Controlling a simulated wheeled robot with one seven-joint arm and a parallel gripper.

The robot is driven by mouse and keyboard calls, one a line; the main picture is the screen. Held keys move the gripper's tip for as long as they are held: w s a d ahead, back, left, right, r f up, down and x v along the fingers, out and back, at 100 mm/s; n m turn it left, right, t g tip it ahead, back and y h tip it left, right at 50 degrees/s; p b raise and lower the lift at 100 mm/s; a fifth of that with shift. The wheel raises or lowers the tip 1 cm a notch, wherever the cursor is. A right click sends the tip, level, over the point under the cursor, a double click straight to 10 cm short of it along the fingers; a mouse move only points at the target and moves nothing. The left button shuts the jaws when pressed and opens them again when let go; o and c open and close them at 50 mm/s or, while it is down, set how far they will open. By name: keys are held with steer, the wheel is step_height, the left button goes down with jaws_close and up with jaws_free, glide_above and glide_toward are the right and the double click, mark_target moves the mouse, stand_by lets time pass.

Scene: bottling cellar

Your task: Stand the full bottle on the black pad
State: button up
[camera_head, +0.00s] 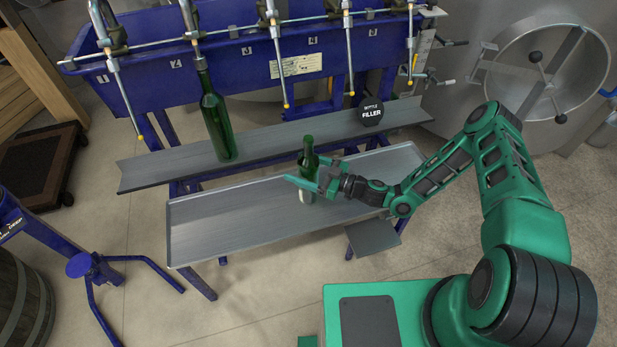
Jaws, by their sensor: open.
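A green bottle (308,157) stands upright on the lower grey tray, near its middle. My gripper (305,170) is open around this bottle, with one finger in front of it and the other behind; I cannot tell whether they touch it. The front finger hides part of the bottle. A second, larger-looking green bottle (217,128) stands upright on the upper shelf, under a filler spout. I cannot clearly tell the fill of either bottle. A dark grey square plate (372,237), possibly the black pad, sits empty just off the tray's front edge.
The blue filler (240,50) has several hanging spouts above the upper shelf (275,137). The lower tray (225,222) has a raised rim and is clear on its left. A blue stand (82,265) is at left.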

steer(key=shift+w+a, duration=0.3)
steer(key=shift+a, duration=0.2)
steer(key=shift+c, duration=0.6)
jaws_close()
steer(key=shift+r, duration=0.1)
steer(key=shift+r, duration=0.1)
